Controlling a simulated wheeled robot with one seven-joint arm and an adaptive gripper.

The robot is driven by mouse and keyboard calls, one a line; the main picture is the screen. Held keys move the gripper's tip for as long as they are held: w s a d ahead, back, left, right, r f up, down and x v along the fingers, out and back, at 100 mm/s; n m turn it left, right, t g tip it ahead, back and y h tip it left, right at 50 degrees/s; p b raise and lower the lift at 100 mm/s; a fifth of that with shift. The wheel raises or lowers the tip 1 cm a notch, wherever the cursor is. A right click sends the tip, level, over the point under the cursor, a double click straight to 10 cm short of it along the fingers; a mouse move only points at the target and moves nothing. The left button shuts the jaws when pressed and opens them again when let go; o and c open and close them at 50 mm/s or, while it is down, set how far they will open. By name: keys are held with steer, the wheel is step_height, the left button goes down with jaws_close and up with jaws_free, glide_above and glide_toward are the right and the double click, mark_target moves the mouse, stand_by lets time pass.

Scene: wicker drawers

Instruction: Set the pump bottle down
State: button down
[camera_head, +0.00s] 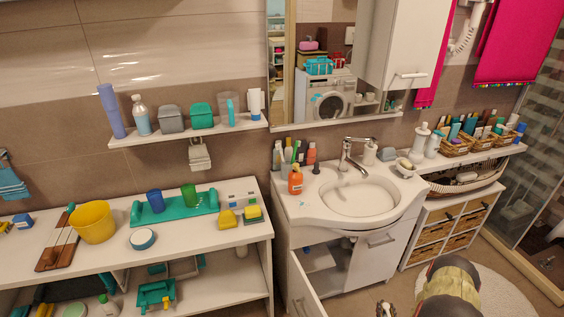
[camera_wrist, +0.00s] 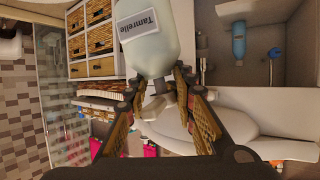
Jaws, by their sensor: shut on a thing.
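The fingers hide part of the pump. In the head view my arm is at the bottom right in front of the sink cabinet; the held bottle cannot be made out there.
The washbasin (camera_head: 360,197) has an orange bottle (camera_head: 295,182) at its left. The cabinet door (camera_head: 305,292) below stands open. Wicker drawers (camera_head: 447,228) stand to the right, under a shelf of baskets (camera_head: 455,147). The left counter (camera_head: 180,236) holds a yellow bucket (camera_head: 92,222).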

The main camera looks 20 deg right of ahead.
steer(key=w+a+r+n+t+y+b, duration=0.1)
steer(key=w+a+r+b, duration=0.1)
steer(key=w+a+r, duration=0.5)
steer(key=w+a+r+n+t+y+b, duration=0.1)
steer(key=w+a+r+n+b, duration=0.1)
steer(key=w+a+r, duration=0.6)
steer(key=w+a+r+n+y+b, duration=0.1)
steer(key=w+a+r+n+y, duration=0.15)
steer(key=a, duration=0.65)
steer(key=w+a+r+n+t+y+b, duration=0.1)
steer(key=w+a+r+y+b, duration=0.15)
steer(key=a, duration=0.65)
steer(key=w+a+r+n+y, duration=0.1)
steer(key=w+a+r, duration=0.2)
steer(key=a, duration=0.6)
steer(key=s+f, duration=0.6)
steer(key=f, duration=0.1)
steer(key=shift+f, duration=0.2)
